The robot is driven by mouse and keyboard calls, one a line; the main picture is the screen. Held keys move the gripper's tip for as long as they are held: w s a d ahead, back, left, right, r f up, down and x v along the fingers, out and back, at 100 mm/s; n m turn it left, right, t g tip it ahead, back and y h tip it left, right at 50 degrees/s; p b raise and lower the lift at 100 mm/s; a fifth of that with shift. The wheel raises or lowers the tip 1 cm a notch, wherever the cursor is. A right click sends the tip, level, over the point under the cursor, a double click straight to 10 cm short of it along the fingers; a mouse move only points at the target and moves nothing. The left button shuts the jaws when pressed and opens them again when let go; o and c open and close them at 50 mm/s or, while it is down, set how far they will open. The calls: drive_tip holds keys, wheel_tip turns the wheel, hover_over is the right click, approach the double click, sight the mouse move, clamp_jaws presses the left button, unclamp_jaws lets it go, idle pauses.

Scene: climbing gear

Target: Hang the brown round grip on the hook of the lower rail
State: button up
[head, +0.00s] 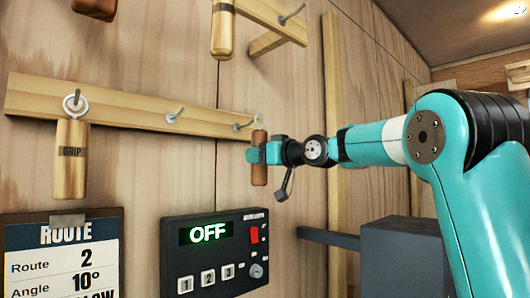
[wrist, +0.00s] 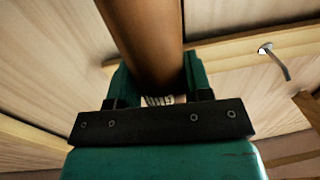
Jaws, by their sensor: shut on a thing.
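The brown round grip (head: 259,172) is upright at the right end of the lower rail (head: 130,110). My gripper (head: 262,155) is shut around its upper body from the right. In the wrist view the brown grip (wrist: 145,40) sits between the green jaws (wrist: 155,88). Its pale ring (head: 258,121) is beside the tip of the rail's right hook (head: 243,126); I cannot tell whether the ring is around the hook. The middle hook (head: 175,115) is empty. A light wooden grip (head: 71,165) hangs from the left hook.
An upper rail (head: 265,18) holds another wooden grip (head: 222,35) and a hook (head: 291,14). Below are a control box (head: 215,255) reading OFF and a route board (head: 63,255). A grey block (head: 410,255) stands at lower right. The wall between rail and box is clear.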

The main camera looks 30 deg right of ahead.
drive_tip(key=f+p+x, duration=0.1)
drive_tip(key=p+x, duration=0.1)
drive_tip(key=x, duration=0.4)
drive_tip(key=shift+w+d+f, duration=0.2)
drive_tip(key=shift+d, duration=0.05)
idle(0.4)
idle(0.5)
drive_tip(key=o, duration=1.1)
drive_tip(key=shift+c, duration=0.2)
drive_tip(key=shift+s, duration=0.1)
